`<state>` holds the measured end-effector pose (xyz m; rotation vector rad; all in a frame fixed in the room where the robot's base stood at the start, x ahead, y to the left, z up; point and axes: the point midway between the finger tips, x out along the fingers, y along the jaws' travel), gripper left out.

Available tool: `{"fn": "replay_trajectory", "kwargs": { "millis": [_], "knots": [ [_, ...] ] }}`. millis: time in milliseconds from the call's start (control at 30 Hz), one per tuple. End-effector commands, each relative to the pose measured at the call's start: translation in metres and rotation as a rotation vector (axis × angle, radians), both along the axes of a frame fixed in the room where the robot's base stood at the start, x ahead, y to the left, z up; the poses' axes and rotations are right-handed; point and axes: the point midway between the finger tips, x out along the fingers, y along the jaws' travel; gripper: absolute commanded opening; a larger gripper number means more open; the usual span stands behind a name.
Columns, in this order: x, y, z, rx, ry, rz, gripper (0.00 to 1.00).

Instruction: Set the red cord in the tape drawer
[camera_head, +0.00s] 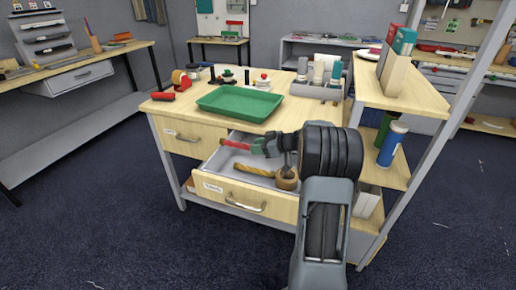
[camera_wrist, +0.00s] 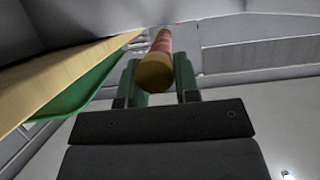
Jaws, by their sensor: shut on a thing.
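My gripper (camera_head: 262,147) is shut on the red cord (camera_head: 236,144), a straight red piece that sticks out to the left of the fingers. In the wrist view the cord (camera_wrist: 158,62) lies between the two green fingers (camera_wrist: 160,82), with a tan end facing the camera. In the head view the gripper and cord appear over the open lower drawer (camera_head: 228,190); I cannot tell how far above its floor. The drawer has a label too small to read. A yellow twisted cord (camera_head: 252,171) and a round wooden thing (camera_head: 286,179) lie in it.
A green tray (camera_head: 238,103), a red tape dispenser (camera_head: 184,80), a red-handled item (camera_head: 163,96) and a grey bin of bottles (camera_head: 316,88) are on the desk top. The upper drawer (camera_head: 188,137) is shut. A shelf unit (camera_head: 400,95) stands right of my arm.

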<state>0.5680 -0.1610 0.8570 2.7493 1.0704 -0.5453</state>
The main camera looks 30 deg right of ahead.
Motion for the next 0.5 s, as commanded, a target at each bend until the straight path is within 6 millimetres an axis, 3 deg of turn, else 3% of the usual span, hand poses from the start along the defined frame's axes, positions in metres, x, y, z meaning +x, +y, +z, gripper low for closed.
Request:
{"fn": "replay_trajectory", "kwargs": {
  "millis": [333, 367, 500],
  "knots": [
    [0.0, 0.0, -0.0058, -0.001, -0.001, 0.0, 0.05],
    [0.0, 0.0, -0.0055, -0.001, -0.001, 0.0, 0.3],
    [-0.0001, 0.0, -0.0046, 0.0, 0.0, 0.0, 0.44]
  ]
}}
